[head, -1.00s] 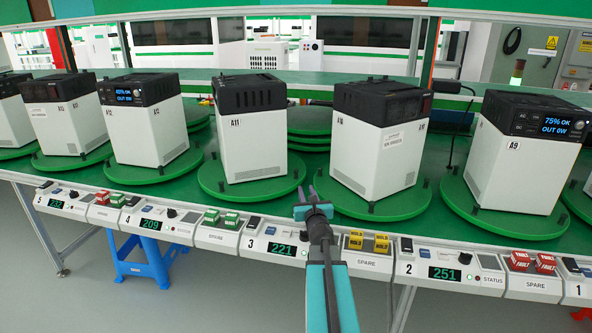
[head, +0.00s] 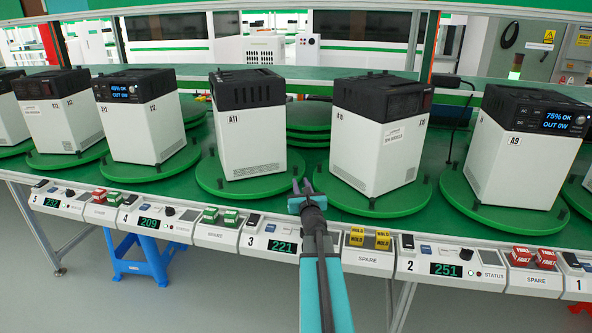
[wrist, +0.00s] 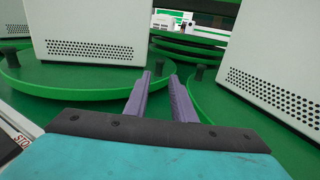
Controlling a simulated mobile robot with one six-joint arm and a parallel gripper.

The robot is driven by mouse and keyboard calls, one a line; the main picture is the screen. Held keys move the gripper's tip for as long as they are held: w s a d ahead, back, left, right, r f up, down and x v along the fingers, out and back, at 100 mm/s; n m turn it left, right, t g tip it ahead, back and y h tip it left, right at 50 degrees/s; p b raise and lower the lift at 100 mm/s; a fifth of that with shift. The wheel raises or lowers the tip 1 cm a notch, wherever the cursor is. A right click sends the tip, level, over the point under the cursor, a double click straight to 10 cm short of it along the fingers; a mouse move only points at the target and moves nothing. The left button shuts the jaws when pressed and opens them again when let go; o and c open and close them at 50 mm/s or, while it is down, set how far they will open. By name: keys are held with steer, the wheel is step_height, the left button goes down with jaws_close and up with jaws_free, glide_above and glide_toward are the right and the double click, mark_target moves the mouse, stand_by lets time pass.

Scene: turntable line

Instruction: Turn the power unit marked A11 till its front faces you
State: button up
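The power unit marked A11 (head: 247,130) is a white box with a black top, standing on a round green turntable (head: 222,186). Two plain white sides show in the head view, with no display on them. My gripper (head: 303,187) is at the right front edge of that turntable, apart from the unit.
The neighbouring unit (head: 372,145) on its turntable (head: 400,203) stands close on the right; it also fills the right of the wrist view (wrist: 285,60). A control strip with a "221" display (head: 283,247) runs along the front. Units A12 (head: 140,125) and A9 (head: 520,150) stand further out.

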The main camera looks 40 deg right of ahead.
mark_target(296, 169)
steer(key=shift+p+x, duration=0.8)
steer(key=shift+x, duration=5.5)
jaws_close()
